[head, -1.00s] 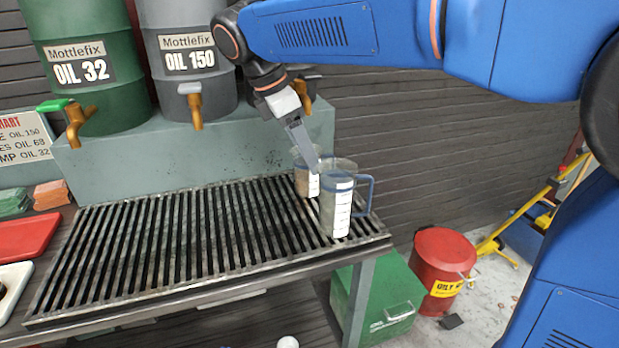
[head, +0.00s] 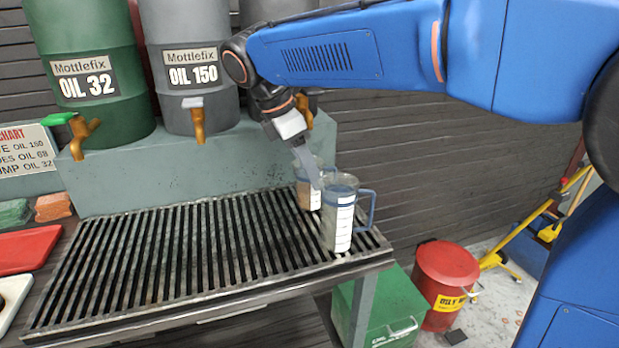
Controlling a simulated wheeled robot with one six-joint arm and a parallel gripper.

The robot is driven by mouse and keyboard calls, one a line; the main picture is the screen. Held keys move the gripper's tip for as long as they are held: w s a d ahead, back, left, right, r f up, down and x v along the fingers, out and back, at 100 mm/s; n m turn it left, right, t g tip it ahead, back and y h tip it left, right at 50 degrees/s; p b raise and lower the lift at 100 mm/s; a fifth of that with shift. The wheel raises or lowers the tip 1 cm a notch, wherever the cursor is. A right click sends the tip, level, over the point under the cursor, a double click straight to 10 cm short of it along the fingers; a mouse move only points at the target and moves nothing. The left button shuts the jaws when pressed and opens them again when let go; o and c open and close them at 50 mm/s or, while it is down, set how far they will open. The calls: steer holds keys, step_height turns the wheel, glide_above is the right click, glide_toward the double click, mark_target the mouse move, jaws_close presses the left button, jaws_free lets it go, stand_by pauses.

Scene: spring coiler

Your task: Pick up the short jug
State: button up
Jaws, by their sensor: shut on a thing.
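Two clear measuring jugs with white scale marks stand close together at the right end of the slatted rack (head: 200,250). The nearer jug (head: 338,232) looks taller and has a blue handle on its right side. The jug behind it (head: 306,192) looks shorter, holds something brownish, and is partly hidden by the nearer jug and my gripper. My gripper (head: 313,180) reaches down from above, shut at the rims between the two jugs. Its fingertips overlap the back jug and meet the nearer jug's left rim, so which wall is held is unclear. Both jugs look upright.
A green OIL 32 drum (head: 85,70) and a grey OIL 150 drum (head: 190,65) with brass taps stand on a ledge (head: 150,165) behind the rack. A red bin (head: 445,285) and green box (head: 385,315) are on the floor at right. The rack's left and middle are clear.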

steer(key=shift+r, duration=0.4)
steer(key=s+a, duration=0.6)
step_height(320, 180, up, 14)
steer(key=shift+w+d, duration=0.15)
